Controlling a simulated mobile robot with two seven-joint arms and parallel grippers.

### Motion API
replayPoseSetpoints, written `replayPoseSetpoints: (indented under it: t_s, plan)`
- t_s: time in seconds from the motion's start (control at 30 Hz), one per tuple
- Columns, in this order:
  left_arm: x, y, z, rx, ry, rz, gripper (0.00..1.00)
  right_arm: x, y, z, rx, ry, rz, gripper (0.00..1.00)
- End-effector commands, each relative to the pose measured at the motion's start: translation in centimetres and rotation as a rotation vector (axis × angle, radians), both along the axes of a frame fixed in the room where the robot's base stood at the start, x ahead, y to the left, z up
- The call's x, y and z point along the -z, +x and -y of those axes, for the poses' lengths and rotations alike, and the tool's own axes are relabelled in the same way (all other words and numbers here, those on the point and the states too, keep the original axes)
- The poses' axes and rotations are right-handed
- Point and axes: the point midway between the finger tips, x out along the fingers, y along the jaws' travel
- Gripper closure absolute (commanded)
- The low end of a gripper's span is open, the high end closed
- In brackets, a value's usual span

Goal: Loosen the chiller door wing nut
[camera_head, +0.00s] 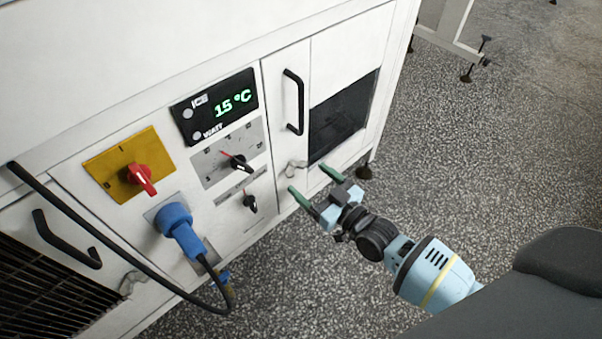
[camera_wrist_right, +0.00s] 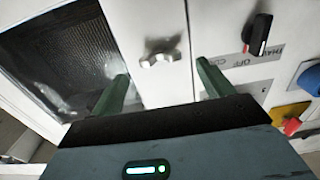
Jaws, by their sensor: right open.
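The wing nut (camera_head: 296,168) is a small pale metal piece low on the white chiller door (camera_head: 288,60), below a black bar handle (camera_head: 294,102). My right gripper (camera_head: 311,180) is open with green fingers, just in front of the door near the wing nut. In the right wrist view the wing nut (camera_wrist_right: 160,54) lies ahead, between the directions of the two green fingers (camera_wrist_right: 163,85), and looks apart from them. Nothing is between the fingers. My left gripper is not in view.
A dark window (camera_head: 343,117) is right of the door. Left are a display (camera_head: 215,106) reading 15 °C, a red switch (camera_head: 140,178) on a yellow plate, black knobs and a blue plug (camera_head: 178,226) with a black cable. Speckled floor (camera_head: 480,170) on the right is open.

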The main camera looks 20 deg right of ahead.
Motion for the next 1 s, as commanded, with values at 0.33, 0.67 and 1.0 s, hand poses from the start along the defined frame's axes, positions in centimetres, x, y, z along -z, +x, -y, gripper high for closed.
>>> replayPoseSetpoints:
  t_s: [0.33,0.67,1.0]
  plan:
    - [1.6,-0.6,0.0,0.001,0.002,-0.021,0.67,0.2,3.5,-1.3,-0.001,0.000,-0.003,0.20]
    - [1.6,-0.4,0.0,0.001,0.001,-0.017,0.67,0.1,3.7,-1.4,-0.001,0.000,-0.002,0.23]
    - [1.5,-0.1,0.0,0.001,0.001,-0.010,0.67,0.1,3.6,-1.4,0.000,0.000,-0.002,0.65]
